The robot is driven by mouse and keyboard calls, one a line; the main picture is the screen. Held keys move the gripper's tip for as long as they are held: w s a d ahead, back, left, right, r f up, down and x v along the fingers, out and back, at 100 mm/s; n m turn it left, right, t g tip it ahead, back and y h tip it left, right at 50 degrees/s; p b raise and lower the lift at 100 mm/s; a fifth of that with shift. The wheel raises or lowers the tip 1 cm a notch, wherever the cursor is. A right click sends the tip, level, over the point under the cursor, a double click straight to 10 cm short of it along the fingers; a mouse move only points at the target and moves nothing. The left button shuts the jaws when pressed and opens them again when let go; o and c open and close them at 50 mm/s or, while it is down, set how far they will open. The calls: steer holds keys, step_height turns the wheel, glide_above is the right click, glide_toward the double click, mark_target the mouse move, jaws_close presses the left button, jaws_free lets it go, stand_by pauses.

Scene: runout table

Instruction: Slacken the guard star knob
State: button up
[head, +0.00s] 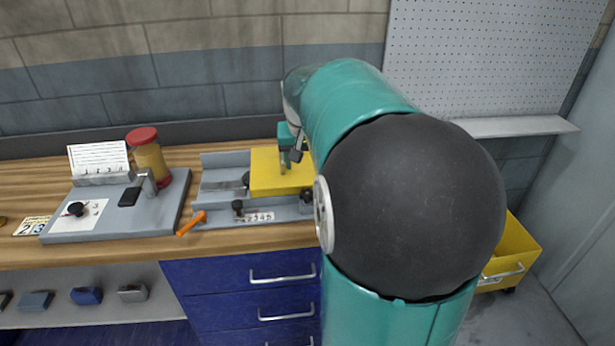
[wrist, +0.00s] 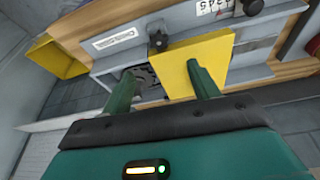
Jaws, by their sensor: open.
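The yellow guard (head: 272,180) sits on the grey runout fixture on the bench; it also shows in the wrist view (wrist: 178,73). A dark knob (head: 306,197) stands at the guard's front right corner, and it shows in the wrist view (wrist: 157,41) beside the yellow plate. I cannot make out a star shape on it. My gripper (head: 291,158) is over the back of the guard, partly hidden by my arm. In the wrist view my gripper (wrist: 161,72) is open and empty, with one finger in front of the guard and the knob beyond the gap.
A second dark knob (head: 238,206) stands on the fixture's front rail beside a number strip. An orange handle (head: 190,223) sticks out at its left end. A yellow bin (head: 514,245) is on the floor right.

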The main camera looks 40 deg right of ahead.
mark_target(306, 195)
steer(key=w+d+g+y, duration=0.3)
steer(key=d, duration=0.1)
steer(key=f, duration=1.3)
steer(key=shift+a, duration=0.3)
steer(key=shift+c, duration=0.2)
steer(key=c, duration=0.9)
